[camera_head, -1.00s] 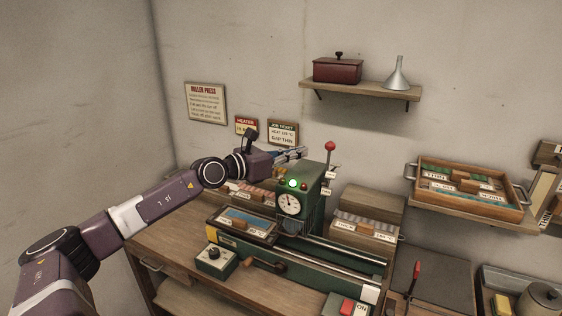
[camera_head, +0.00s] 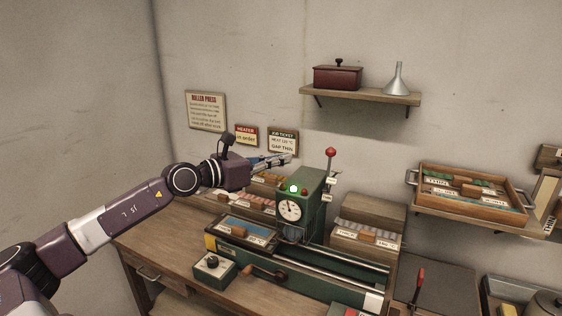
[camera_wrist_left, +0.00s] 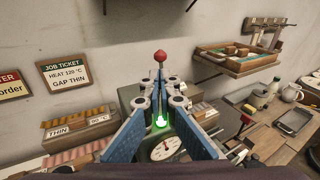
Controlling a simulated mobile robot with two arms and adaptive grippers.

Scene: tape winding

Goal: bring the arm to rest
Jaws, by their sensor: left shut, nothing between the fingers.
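My left arm reaches in from the left in the head view. My left gripper (camera_head: 286,159) is shut and empty, in the air behind and above the green roller press (camera_head: 313,190). In the left wrist view its blue fingers (camera_wrist_left: 160,90) point away over the press, with the glowing green lamp (camera_wrist_left: 161,122) and the dial (camera_wrist_left: 164,150) below. The lamp (camera_head: 293,188) and dial (camera_head: 290,210) also show in the head view. My right gripper is not in view.
The press's red-knobbed lever (camera_head: 330,153) stands close to the gripper's right. A wall shelf (camera_head: 362,93) holds a red box and a funnel. A wooden tray (camera_head: 470,205) sits on a right shelf. Sample boxes (camera_head: 368,225) stand behind the press. The air at left is free.

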